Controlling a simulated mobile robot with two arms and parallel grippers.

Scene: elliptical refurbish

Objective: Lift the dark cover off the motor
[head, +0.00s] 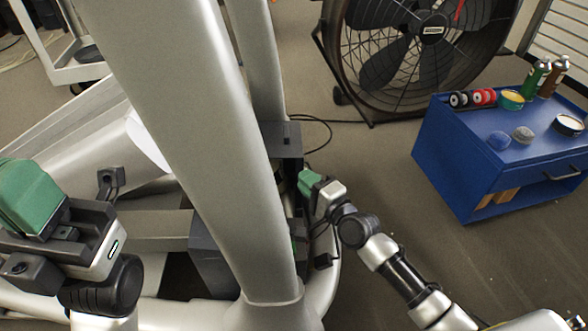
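A dark box-like part (283,138), which looks like the cover, shows behind the big silver column and is partly hidden by it. Another dark housing (212,265) sits low inside the frame, left of the column; I cannot tell which part is the motor. My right gripper (308,183) has green fingers and is just right of and below the upper dark part, close to its side. I cannot tell whether it touches it or is open. My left gripper (30,195), also with green fingers, is at the far left, away from the dark parts; its opening is not visible.
The silver elliptical column (205,110) crosses the middle of the view and blocks much of the machine. A blue cart (455,165) with cans, bottles and red-and-black rollers stands at the right. A large black fan (410,50) stands behind. Floor between them is clear.

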